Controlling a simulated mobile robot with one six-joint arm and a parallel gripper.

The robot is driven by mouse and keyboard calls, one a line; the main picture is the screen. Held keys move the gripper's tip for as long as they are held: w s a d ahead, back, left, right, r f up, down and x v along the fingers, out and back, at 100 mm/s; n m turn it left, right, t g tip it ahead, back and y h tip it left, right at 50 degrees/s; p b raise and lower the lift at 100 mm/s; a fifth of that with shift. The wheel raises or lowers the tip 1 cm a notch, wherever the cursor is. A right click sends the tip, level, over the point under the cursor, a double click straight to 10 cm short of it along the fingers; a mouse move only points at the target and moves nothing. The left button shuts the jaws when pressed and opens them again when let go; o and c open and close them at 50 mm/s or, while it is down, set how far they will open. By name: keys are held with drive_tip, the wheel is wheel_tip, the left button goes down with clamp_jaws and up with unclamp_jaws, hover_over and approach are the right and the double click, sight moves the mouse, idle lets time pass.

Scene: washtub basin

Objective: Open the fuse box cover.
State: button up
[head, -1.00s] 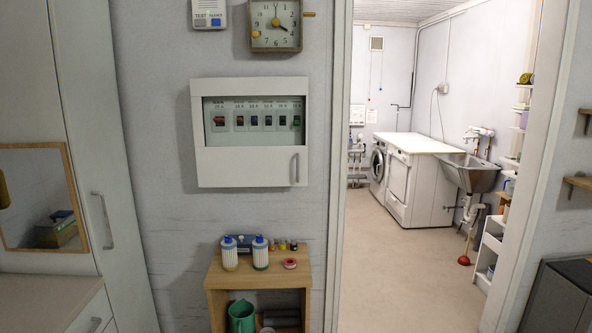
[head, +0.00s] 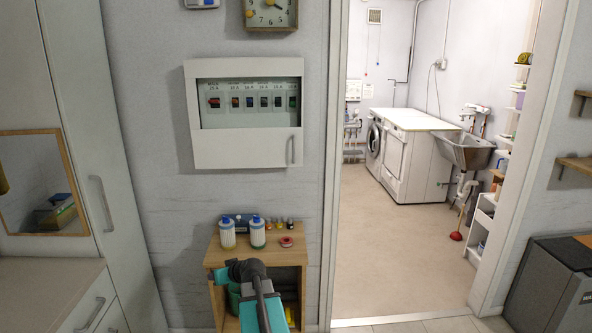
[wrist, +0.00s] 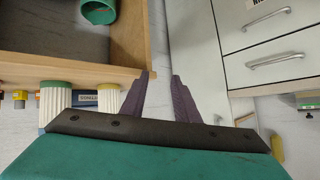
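The white fuse box (head: 245,68) hangs on the grey wall in the head view. Its cover (head: 240,150) lies flat against the box, with a vertical handle (head: 291,150) at its lower right. A row of labelled breakers (head: 250,101) shows through the window above the cover's plain lower part. My gripper (wrist: 160,74) shows in the wrist view with two dark fingers apart and nothing between them. It is well below the fuse box, near the wooden shelf. My teal arm shows at the bottom of the head view; the fingertips are not clear there.
A wooden shelf (head: 215,258) below the box carries two white bottles, a red ring and small jars; a green mug (wrist: 98,10) is inside. White cabinets (head: 60,290) stand left. A doorway (head: 400,260) opens right. Wall between shelf and box is clear.

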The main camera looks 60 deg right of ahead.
drive_tip(key=s+d+r+m+h+p, duration=0.1)
drive_tip(key=s+d+r+h, duration=0.2)
drive_tip(key=r, duration=0.9)
drive_tip(key=s+d+r+m+t+h, duration=0.1)
drive_tip(key=s+d+r+h, duration=0.2)
drive_tip(key=s+d+r, duration=0.6)
drive_tip(key=s+d+r+m+t+h+p, duration=0.1)
drive_tip(key=s+d+r+h, duration=0.3)
drive_tip(key=d+r, duration=1)
drive_tip(key=s+r, duration=0.1)
drive_tip(key=s, duration=0.2)
drive_tip(key=shift+d+r+p, duration=0.2)
drive_tip(key=shift+r+p, duration=0.1)
drive_tip(key=shift+r, duration=0.05)
drive_tip(key=p, duration=0.4)
approach(294, 149)
drive_tip(key=shift+x, duration=2.75)
drive_tip(key=shift+p+x, duration=0.5)
drive_tip(key=shift+x, duration=0.6)
drive_tip(key=shift+f, duration=0.15)
drive_tip(key=shift+c, duration=0.4)
